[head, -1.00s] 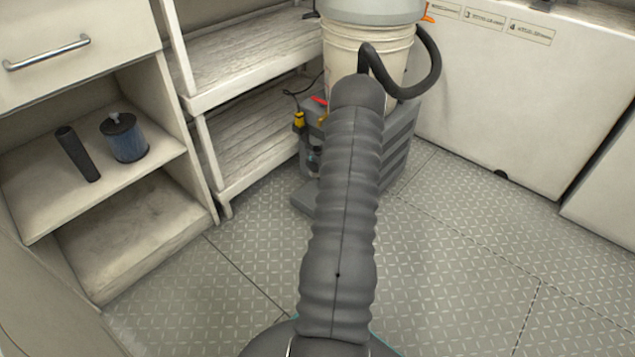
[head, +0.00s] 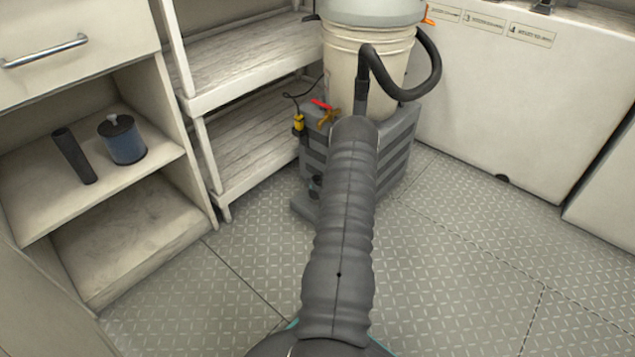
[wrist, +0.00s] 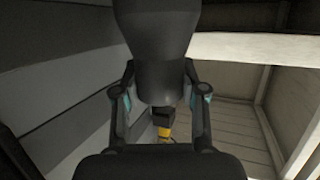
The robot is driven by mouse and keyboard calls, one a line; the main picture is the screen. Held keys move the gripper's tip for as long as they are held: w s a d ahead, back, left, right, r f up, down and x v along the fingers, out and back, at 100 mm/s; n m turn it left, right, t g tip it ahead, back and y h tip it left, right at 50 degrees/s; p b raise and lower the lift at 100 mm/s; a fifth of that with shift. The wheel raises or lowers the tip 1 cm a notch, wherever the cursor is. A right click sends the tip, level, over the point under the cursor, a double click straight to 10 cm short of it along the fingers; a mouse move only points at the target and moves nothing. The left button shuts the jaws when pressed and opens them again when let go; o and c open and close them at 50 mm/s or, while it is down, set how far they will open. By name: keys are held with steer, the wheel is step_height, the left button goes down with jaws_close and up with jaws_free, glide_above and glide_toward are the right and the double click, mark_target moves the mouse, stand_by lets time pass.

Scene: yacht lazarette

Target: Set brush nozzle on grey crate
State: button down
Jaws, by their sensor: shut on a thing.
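The grey crate (head: 398,150) stands on the floor at the back centre in the head view, with ribbed sides. A white bucket (head: 345,60) with a grey top stands on it. My arm covers part of the crate's front and hides my gripper in the head view. In the wrist view my gripper (wrist: 160,95) is shut on a dark, rounded piece, the brush nozzle (wrist: 155,45), between its two fingers. Its bristles cannot be made out. A grey ribbed surface at left there looks like the crate's side (wrist: 65,75).
A black hose (head: 432,75) loops from the bucket. A red-handled brass valve (head: 327,116) and a yellow fitting (head: 298,123) sit at the crate's left. White shelves (head: 245,65) stand left of it. A cubby holds a black tube (head: 74,156) and blue filter (head: 124,144). Floor at right is clear.

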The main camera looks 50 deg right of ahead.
steer(key=shift+f, duration=0.1)
steer(key=c, duration=0.9)
jaws_free()
